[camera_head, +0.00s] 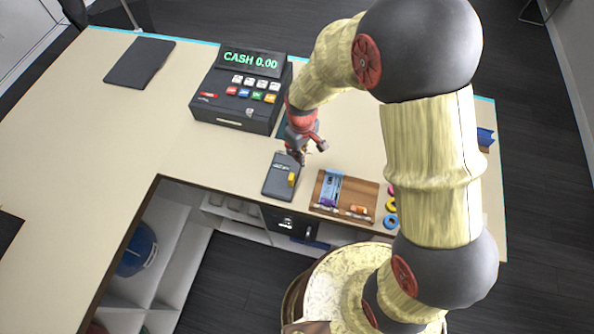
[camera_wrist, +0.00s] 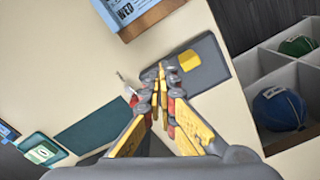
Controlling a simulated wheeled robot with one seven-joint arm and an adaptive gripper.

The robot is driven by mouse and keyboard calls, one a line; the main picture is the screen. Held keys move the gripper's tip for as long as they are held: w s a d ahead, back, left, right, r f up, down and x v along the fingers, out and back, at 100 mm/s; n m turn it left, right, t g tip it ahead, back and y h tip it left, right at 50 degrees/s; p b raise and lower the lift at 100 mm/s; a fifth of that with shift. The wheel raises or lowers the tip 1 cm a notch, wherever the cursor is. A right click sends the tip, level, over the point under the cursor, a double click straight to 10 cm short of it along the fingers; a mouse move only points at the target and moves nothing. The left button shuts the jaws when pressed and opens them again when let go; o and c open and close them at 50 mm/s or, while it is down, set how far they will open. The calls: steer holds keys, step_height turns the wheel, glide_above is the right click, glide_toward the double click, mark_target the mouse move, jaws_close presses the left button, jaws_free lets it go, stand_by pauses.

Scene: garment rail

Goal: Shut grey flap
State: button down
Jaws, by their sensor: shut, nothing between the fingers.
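A flat dark grey unit (camera_head: 276,182) with a yellow block (camera_head: 291,179) on it lies on the counter, in front of the cash register. It is the only grey flap-like thing I make out; I cannot tell whether any part of it is raised. In the wrist view the grey unit (camera_wrist: 211,70) and its yellow block (camera_wrist: 190,60) lie just beyond my fingertips. My gripper (camera_head: 302,157) is over the unit's far end, fingers together and empty. The fingertips (camera_wrist: 158,73) overlap the unit's edge in the wrist view; contact is unclear.
The cash register (camera_head: 236,104) stands behind the unit. A wooden tray (camera_head: 364,198) with small items is to the right, beside coloured rings (camera_head: 390,205). A dark pad (camera_head: 140,62) lies far left. Open shelves below the counter hold a blue ball (camera_head: 137,248).

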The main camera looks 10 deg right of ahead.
steer(key=r+p, duration=0.1)
steer(key=r, duration=0.1)
steer(key=r+p, duration=0.1)
steer(key=r, duration=0.1)
steer(key=shift+s+d, duration=0.1)
steer(key=shift+d, duration=0.1)
stand_by(1.1)
steer(key=s+d+r+m+t+b, duration=0.2)
steer(key=s+d+r+b, duration=0.3)
steer(key=s+b, duration=0.3)
steer(key=s+d+r+m+t+b, duration=0.3)
steer(key=s+d+r+m+b, duration=0.2)
steer(key=s+b, duration=0.4)
steer(key=shift+d+r+m+t+b, duration=0.3)
steer(key=shift+d+r+b, duration=0.1)
steer(key=shift+d+r, duration=0.3)
steer(key=c, duration=2.6)
jaws_free()
steer(key=shift+s+a+r, duration=0.1)
